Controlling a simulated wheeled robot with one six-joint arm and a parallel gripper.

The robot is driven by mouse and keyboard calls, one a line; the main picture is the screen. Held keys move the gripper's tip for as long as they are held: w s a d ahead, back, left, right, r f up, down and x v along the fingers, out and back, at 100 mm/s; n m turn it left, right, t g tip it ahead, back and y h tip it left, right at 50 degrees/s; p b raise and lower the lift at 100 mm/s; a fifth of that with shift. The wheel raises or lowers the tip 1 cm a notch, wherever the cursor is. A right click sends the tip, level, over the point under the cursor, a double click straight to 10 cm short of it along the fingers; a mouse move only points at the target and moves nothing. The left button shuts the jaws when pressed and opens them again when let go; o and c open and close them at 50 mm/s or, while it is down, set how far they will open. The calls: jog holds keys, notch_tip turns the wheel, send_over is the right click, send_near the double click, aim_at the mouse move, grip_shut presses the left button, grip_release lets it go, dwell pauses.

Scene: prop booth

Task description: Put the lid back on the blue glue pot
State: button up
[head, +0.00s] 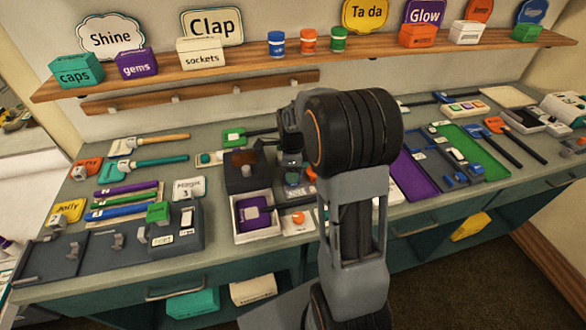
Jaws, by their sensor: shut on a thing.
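My gripper (291,163) points down over the middle of the bench, partly hidden behind my own dark wrist and forearm. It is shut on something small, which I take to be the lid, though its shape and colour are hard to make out. A small bluish thing (293,179) shows just below the fingers. It may be the blue glue pot, but I cannot tell whether the held thing touches it. A blue pot with white bands (276,43) stands upright on the wall shelf, beside an orange pot (308,41) and a green pot (338,39).
Left of my gripper stand a dark box (236,184) and a white tray (240,237) with a purple piece. Tools and pens lie on the left. A purple tray (413,177) and a green tray (484,161) lie on the right. My arm hides part of the bench's middle.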

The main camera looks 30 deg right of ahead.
dwell(0.3)
jog(key=o, duration=1)
jog(key=shift+o, duration=0.2)
jog(key=shift+o, duration=0.8)
jog(key=shift+r, duration=0.1)
jog(key=shift+r+p, duration=2.7)
jog(key=shift+r, duration=0.75)
jog(key=shift+c, duration=0.4)
